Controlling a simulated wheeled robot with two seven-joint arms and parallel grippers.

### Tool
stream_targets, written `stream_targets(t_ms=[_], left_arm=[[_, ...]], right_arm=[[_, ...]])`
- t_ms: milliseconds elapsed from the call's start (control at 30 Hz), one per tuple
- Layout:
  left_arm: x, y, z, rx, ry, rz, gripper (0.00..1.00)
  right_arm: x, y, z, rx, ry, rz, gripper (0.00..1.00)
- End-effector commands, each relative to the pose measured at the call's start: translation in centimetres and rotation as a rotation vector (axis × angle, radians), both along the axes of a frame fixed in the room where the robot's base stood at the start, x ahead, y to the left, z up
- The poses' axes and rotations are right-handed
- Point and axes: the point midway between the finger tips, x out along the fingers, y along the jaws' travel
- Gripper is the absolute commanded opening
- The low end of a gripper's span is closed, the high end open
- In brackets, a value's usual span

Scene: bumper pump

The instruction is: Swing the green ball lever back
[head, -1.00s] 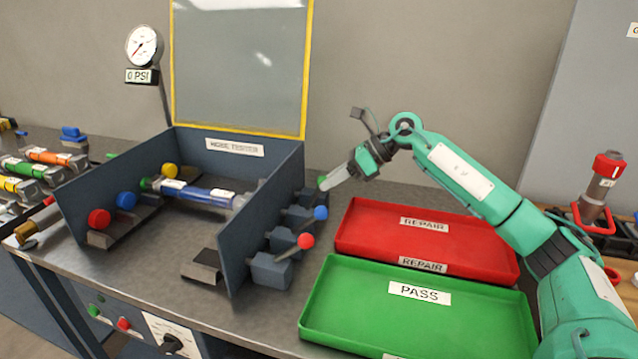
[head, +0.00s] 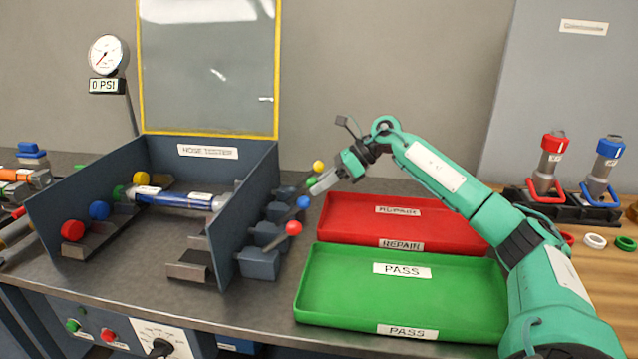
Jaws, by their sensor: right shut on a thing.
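The nose tester (head: 95,185) is a blue-grey open box. On its right side stand several levers with ball ends. The green ball (head: 312,182) sits between the yellow ball (head: 318,166) and the blue ball (head: 303,202), roughly in line with them. The red ball (head: 293,228) is nearest. My left gripper is not in view.
A red repair tray (head: 345,230) and a green pass tray (head: 322,309) lie right of the levers, beneath my right arm. A gauge (head: 107,55) reading 0 PSI stands at left. A raised clear cover (head: 210,70) is behind. A blue tube (head: 173,198) lies in the tester.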

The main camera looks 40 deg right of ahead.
Motion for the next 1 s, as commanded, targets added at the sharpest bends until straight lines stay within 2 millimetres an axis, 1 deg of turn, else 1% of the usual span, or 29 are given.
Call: stream_targets(t_ms=[33,167,267,400,433,767,867,1000], left_arm=[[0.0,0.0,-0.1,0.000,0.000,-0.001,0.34],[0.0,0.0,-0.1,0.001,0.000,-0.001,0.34],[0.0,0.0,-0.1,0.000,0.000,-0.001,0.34],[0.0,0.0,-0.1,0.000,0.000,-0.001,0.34],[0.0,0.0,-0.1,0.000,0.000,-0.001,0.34],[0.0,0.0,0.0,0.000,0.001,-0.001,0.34],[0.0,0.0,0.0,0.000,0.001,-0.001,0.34],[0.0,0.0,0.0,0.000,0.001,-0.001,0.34]], right_arm=[[-0.1,0.2,-1.0,-0.005,0.017,0.005,0.00],[0.0,0.1,-0.7,-0.002,0.013,0.003,0.00],[0.0,0.1,-0.5,-0.002,0.009,0.002,0.18],[0.0,0.1,-0.4,0.000,0.006,0.001,0.45],[0.0,0.1,-0.3,0.000,0.006,0.001,0.48],[-0.1,-0.2,0.0,0.001,0.002,0.000,0.48],[-0.5,-1.0,0.7,0.000,0.002,-0.001,0.48],[-1.6,-3.0,2.4,-0.001,0.001,-0.003,0.48]])
